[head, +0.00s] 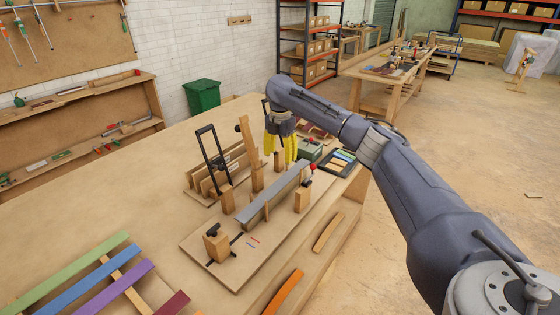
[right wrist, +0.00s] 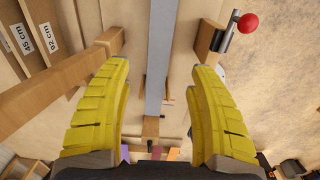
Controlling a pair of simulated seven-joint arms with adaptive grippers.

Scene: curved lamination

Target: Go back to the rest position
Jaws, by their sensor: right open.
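My right gripper (head: 281,150) has yellow fingers and hangs over the far end of the lamination jig board (head: 205,262). It also shows in the right wrist view (right wrist: 160,100), where its fingers stand apart with nothing held between them. A long grey strip (head: 273,196) lies along the jig between wooden blocks. In the right wrist view the grey strip (right wrist: 160,55) runs below the gap between the fingers; I cannot tell the exact height above it. My left gripper is not in view.
A black-handled rack (head: 213,160) with wooden pieces stands left of the jig. A red-knobbed clamp (head: 311,172) is near the right fingers. Coloured strips (head: 75,270) lie at the front left. The left part of the table (head: 110,215) is clear. A green bin (head: 202,95) stands behind.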

